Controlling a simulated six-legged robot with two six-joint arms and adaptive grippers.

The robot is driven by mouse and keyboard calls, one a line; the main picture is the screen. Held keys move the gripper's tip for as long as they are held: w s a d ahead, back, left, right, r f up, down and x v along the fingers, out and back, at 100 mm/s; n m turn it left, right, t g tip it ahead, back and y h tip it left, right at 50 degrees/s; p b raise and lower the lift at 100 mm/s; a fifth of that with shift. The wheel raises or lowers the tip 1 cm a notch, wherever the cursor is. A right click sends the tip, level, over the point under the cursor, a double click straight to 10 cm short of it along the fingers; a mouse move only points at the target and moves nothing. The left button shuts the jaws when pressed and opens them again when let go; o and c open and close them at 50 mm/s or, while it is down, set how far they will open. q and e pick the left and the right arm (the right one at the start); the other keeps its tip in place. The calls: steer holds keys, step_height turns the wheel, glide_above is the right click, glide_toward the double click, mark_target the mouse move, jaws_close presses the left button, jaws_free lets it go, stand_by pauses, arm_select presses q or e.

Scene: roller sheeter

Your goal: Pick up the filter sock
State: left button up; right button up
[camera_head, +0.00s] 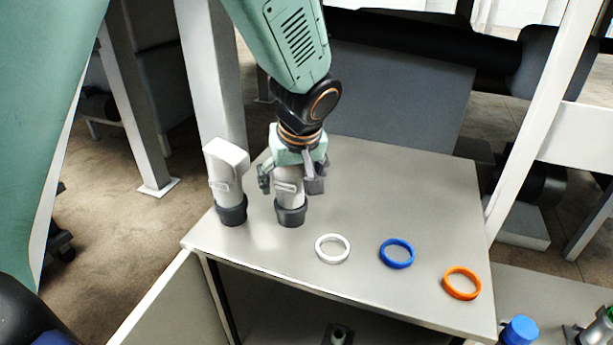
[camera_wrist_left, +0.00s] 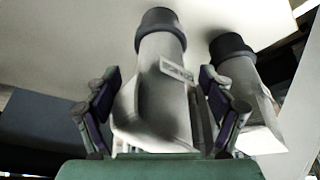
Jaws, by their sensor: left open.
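Two pale grey filter socks with dark round collars stand collar-down on the grey table. One filter sock (camera_head: 291,212) is under my left gripper (camera_head: 290,183), with the fingers on either side of its body. The other filter sock (camera_head: 227,178) stands just to the left and is clear of the fingers. In the left wrist view, the near sock (camera_wrist_left: 162,95) lies between the two open fingers of my left gripper (camera_wrist_left: 160,90). The second sock (camera_wrist_left: 238,75) is to its right, outside the right finger. Contact cannot be made out. The right gripper is out of view.
On the table (camera_head: 400,190) lie a white ring (camera_head: 332,260), a blue ring (camera_head: 397,265) and an orange ring (camera_head: 462,295). A blue-capped item (camera_head: 520,330) is at the lower right. White posts flank the table. The table's back middle is clear.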

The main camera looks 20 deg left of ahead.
arm_select(q)
steer(key=shift+w+a+f, duration=0.25)
steer(key=shift+w+f, duration=0.05)
steer(key=shift+f, duration=0.35)
steer(key=shift+s+d+r, duration=0.15)
steer(key=shift+s+r, duration=0.05)
steer(key=shift+s+d+r, duration=0.1)
steer(key=shift+s, duration=0.1)
steer(key=shift+c, duration=1.4)
steer(key=shift+w+a+f, duration=0.2)
steer(key=shift+w, duration=0.15)
steer(key=c, duration=0.4)
steer(key=shift+s+d+r, duration=0.1)
steer(key=shift+s, duration=0.15)
steer(key=c, duration=0.6)
steer(key=shift+w, duration=0.15)
steer(key=shift+c, duration=0.8)
